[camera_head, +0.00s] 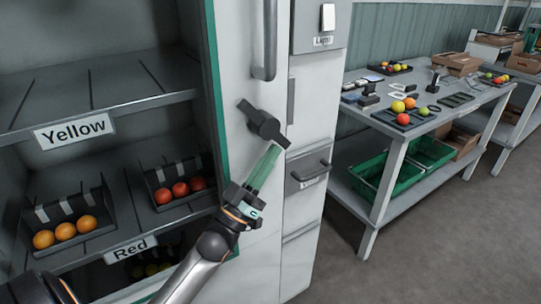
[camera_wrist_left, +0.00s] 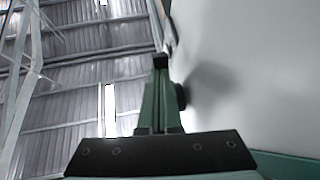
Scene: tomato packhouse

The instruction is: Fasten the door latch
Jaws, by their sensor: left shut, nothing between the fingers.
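The door latch (camera_head: 264,124) is a dark grey bar on a round hub, fixed to a white panel (camera_head: 245,190) with a green edge. The bar sits tilted, from upper left to lower right. My left gripper (camera_head: 275,152) has green fingers, shut with nothing between them. Their tips are just below the lower end of the latch bar; I cannot tell whether they touch it. In the left wrist view the fingers (camera_wrist_left: 160,100) run up beside the white surface, with a dark piece at their tips. My right gripper is not in view.
A vertical handle (camera_head: 265,40) is above the latch. A grey drawer (camera_head: 309,170) and a table (camera_head: 440,110) stand to the right.

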